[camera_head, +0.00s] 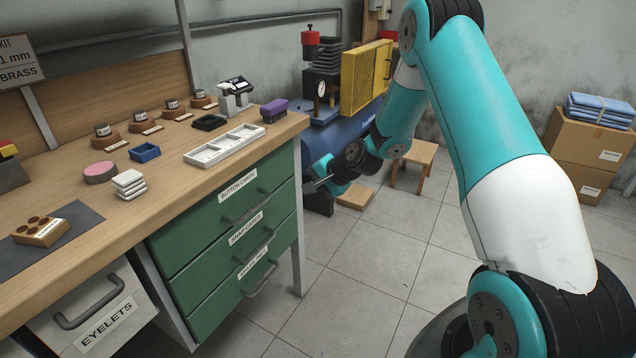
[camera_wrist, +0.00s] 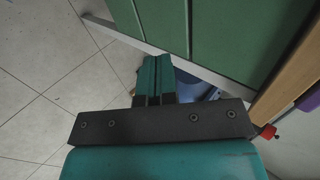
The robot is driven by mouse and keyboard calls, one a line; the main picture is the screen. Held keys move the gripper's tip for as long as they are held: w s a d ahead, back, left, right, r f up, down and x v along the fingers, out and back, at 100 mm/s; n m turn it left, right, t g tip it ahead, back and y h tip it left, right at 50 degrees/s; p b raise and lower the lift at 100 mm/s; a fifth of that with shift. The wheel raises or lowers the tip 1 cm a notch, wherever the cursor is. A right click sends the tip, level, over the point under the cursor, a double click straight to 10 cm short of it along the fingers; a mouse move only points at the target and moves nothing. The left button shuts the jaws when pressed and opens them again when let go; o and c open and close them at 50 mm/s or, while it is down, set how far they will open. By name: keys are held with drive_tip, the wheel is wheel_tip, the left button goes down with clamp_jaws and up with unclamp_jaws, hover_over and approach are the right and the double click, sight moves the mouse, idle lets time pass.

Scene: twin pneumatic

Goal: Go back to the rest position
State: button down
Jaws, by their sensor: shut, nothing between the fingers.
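My gripper (camera_head: 309,187) is in the air beside the right end of the workbench, just right of the green drawer cabinet (camera_head: 180,237). Its fingers point left toward the cabinet's edge. In the wrist view my gripper (camera_wrist: 157,62) has its two teal fingers together, with nothing between them. The green cabinet front (camera_wrist: 225,35) fills the upper right of that view. The fingertips look apart from the cabinet, but the exact gap is hard to tell.
The workbench (camera_head: 150,215) holds a white tray (camera_head: 226,145), a purple brush (camera_head: 274,110) and several small items. A blue compressor (camera_head: 345,140) and a wooden stool (camera_head: 415,160) stand behind my gripper. Cardboard boxes (camera_head: 585,140) stand far right. Tiled floor (camera_head: 365,265) is clear between.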

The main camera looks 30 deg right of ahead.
drive_tip(key=s+a+r+n+g+y, duration=0.2)
drive_tip(key=s+a+r+n+g, duration=0.3)
drive_tip(key=s+a+r+n, duration=0.8)
drive_tip(key=s+a+r+n+g+h, duration=0.1)
drive_tip(key=s+a+r+n, duration=0.15)
drive_tip(key=s, duration=0.55)
drive_tip(key=s+a+r+n+g, duration=0.1)
drive_tip(key=s+a+r+n, duration=0.15)
drive_tip(key=s, duration=0.45)
drive_tip(key=s+a+r+n+g+h, duration=0.1)
drive_tip(key=s+a+r+n, duration=0.2)
drive_tip(key=s, duration=0.5)
wheel_tip(320, 180, up, 14)
drive_tip(key=m+p, duration=0.1)
drive_tip(key=p, duration=1.3)
drive_tip(key=shift+w+a+r+p, duration=0.15)
drive_tip(key=shift+w+a+p, duration=0.15)
drive_tip(key=shift+w, duration=0.1)
drive_tip(key=c, duration=1.8)
unclamp_jaws()
drive_tip(key=shift+c, duration=0.2)
